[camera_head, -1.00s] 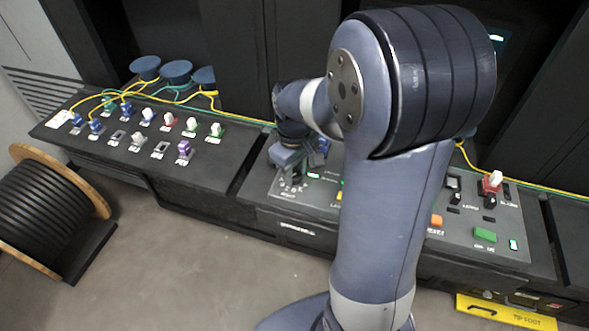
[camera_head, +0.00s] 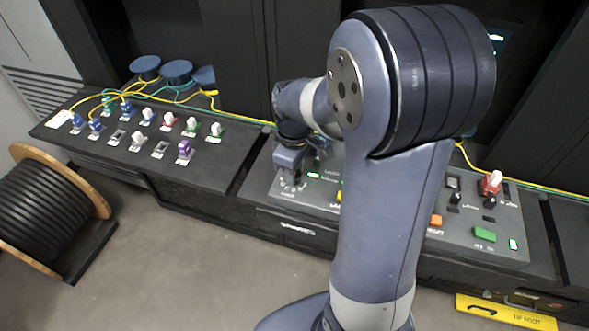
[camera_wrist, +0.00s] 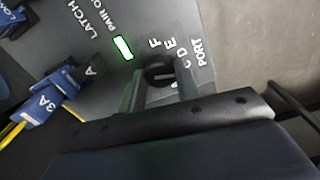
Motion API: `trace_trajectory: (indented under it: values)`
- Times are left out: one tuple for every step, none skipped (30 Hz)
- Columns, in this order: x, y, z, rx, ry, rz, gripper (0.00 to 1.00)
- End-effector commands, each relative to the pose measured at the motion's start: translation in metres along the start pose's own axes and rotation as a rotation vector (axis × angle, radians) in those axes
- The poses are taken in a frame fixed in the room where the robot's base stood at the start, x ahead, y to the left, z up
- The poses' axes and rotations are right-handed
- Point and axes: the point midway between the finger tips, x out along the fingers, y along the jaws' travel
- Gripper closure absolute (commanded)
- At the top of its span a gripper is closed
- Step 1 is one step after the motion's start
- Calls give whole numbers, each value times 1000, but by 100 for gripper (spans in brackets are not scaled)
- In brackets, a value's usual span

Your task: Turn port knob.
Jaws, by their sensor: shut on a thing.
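The port knob (camera_wrist: 159,70) is a round black knob on the grey panel in the wrist view. Letters F, E, D and C curve around its right side, with the word PORT beyond them. My gripper (camera_wrist: 160,84) is shut on the knob, with one finger on each side of it. The fingers hide part of the knob and the lower letters. In the head view my gripper (camera_head: 290,165) points down at the left end of the middle console (camera_head: 262,190). The knob itself is hidden there.
A lit green indicator (camera_wrist: 123,48) sits beside the knob. Blue connectors (camera_wrist: 62,82) marked A and 3A stand to the left in the wrist view, near a yellow cable. The left console (camera_head: 120,160) carries several coloured connectors. A cable drum (camera_head: 50,210) stands on the floor.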

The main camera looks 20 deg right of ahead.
Motion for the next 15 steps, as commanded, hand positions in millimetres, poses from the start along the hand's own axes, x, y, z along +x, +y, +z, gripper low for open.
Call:
trace_trajectory:
  values:
    - [-1,0,0,0,2,2,92]
    - [-1,0,0,1,2,2,92]
    - [-1,0,0,1,2,2,67]
    - [-1,0,0,1,2,2,65]
    - [-1,0,0,1,2,1,62]
    - [-1,0,0,1,1,1,59]
    - [0,0,0,1,1,1,57]
    - [0,0,0,1,1,1,54]
    - [0,0,0,1,1,1,51]
    - [0,0,0,1,1,1,48]
    - [0,0,0,1,1,1,47]
    - [0,0,0,1,1,1,47]
    - [0,0,0,1,1,1,47]
    - [0,0,0,1,1,1,47]
    - [0,0,0,1,1,1,47]
